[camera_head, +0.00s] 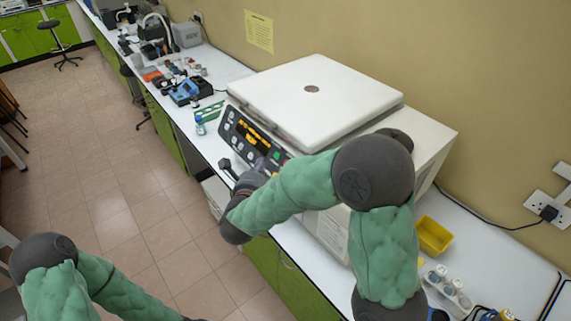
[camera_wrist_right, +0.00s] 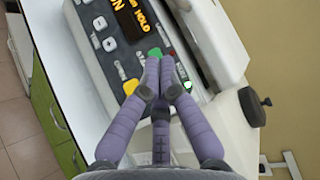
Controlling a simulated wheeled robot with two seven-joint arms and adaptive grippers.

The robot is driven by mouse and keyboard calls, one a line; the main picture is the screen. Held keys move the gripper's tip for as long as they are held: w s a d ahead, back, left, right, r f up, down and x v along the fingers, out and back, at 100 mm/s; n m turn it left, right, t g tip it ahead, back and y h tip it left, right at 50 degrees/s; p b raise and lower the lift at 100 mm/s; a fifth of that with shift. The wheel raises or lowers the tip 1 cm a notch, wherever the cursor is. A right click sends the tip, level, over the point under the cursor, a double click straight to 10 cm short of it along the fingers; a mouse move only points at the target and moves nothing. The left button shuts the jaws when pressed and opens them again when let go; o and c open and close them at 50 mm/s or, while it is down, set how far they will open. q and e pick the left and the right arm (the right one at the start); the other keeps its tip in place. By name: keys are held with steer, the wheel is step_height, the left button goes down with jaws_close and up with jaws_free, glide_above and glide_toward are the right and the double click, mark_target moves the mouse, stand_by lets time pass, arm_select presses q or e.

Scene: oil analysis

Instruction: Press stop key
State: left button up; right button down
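A large white bench machine (camera_head: 385,137) with a closed lid (camera_head: 310,100) stands on the counter. Its dark sloped control panel (camera_head: 243,135) carries a lit orange display and several keys. I cannot read which key is stop. My right gripper (camera_wrist_right: 160,65) has its purple fingertips together over the panel, holding nothing; contact cannot be told. In the head view my right arm hides part of the panel. My left gripper is out of frame.
A yellow tray (camera_head: 434,235) and a rack of capped containers (camera_head: 448,288) stand right of the machine. A small bottle (camera_head: 200,125) and a blue device (camera_head: 186,91) sit further along the counter. The tiled floor (camera_head: 120,185) at left is clear.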

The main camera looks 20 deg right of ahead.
steer(key=shift+w+d+f+b, duration=0.4)
steer(key=shift+d+f, duration=0.35)
steer(key=shift+d, duration=0.3)
steer(key=shift+w+d+f+b, duration=0.4)
steer(key=shift+d+f, duration=0.3)
steer(key=shift+d, duration=0.4)
steer(key=shift+w+d+f+b, duration=0.3)
steer(key=shift+d+f+b, duration=0.2)
steer(key=shift+d+f, duration=0.4)
steer(key=shift+d+r, duration=0.15)
steer(key=shift+r, duration=0.05)
steer(key=shift+f, duration=0.1)
steer(key=shift+w+d+f+b, duration=0.2)
steer(key=shift+d+b, duration=0.1)
steer(key=shift+b, duration=0.35)
steer(key=shift+d+f+b, duration=0.15)
steer(key=shift+d+b, duration=0.15)
steer(key=shift+b, duration=0.15)
steer(key=shift+a, duration=0.1)
steer(key=shift+s+a+r, duration=0.2)
steer(key=shift+a+r, duration=0.25)
steer(key=shift+a, duration=0.05)
